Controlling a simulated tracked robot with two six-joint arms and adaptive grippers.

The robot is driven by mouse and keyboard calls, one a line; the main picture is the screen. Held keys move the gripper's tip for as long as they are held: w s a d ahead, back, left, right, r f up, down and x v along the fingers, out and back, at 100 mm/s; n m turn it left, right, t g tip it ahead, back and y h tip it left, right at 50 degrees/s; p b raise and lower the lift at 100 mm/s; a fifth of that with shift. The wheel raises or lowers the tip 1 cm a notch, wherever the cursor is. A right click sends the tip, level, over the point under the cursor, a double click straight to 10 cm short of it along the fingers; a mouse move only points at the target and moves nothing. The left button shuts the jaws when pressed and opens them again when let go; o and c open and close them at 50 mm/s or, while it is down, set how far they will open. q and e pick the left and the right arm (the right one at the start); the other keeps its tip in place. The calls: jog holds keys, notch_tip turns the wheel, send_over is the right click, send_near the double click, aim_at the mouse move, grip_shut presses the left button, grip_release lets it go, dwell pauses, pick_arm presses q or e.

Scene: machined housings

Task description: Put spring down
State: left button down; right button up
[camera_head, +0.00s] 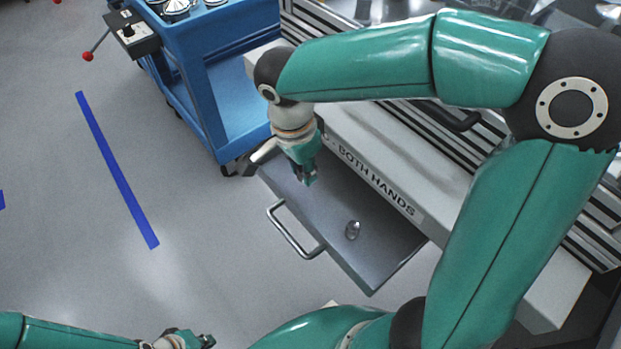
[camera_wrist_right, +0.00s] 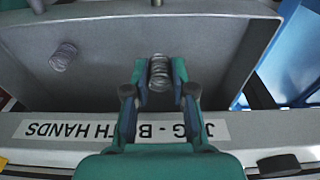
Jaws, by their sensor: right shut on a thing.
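My right gripper (camera_head: 309,180) is over the far left part of the open grey drawer (camera_head: 325,212). In the right wrist view the gripper (camera_wrist_right: 159,76) is shut on a coiled metal spring (camera_wrist_right: 159,67), held between its fingertips. I cannot tell whether this spring touches the drawer floor. A second spring (camera_head: 352,230) lies in the drawer, apart from the gripper; it also shows at the left in the right wrist view (camera_wrist_right: 63,56). My left gripper (camera_head: 203,341) is at the bottom edge of the head view, away from the drawer, too small to read its fingers.
The drawer has a bar handle (camera_head: 294,230) on its front. A pale ledge labelled "BOTH HANDS" (camera_head: 376,180) runs along its back side. A blue cart (camera_head: 222,75) stands close behind the drawer's left end. The drawer floor between the gripper and second spring is clear.

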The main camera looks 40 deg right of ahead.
aim_at(305, 190)
jog(key=shift+f+b, duration=0.4)
jog(key=shift+f, duration=1.8)
jog(key=shift+f, duration=0.15)
jog(key=o, duration=0.9)
jog(key=shift+o, duration=0.2)
jog(key=shift+r, duration=0.35)
notch_tip(305, 190, up, 12)
jog(key=a+p, duration=0.1)
jog(key=p, duration=0.1)
jog(key=shift+a+f, duration=0.2)
jog(key=shift+a, duration=0.05)
jog(key=shift+s, duration=0.1)
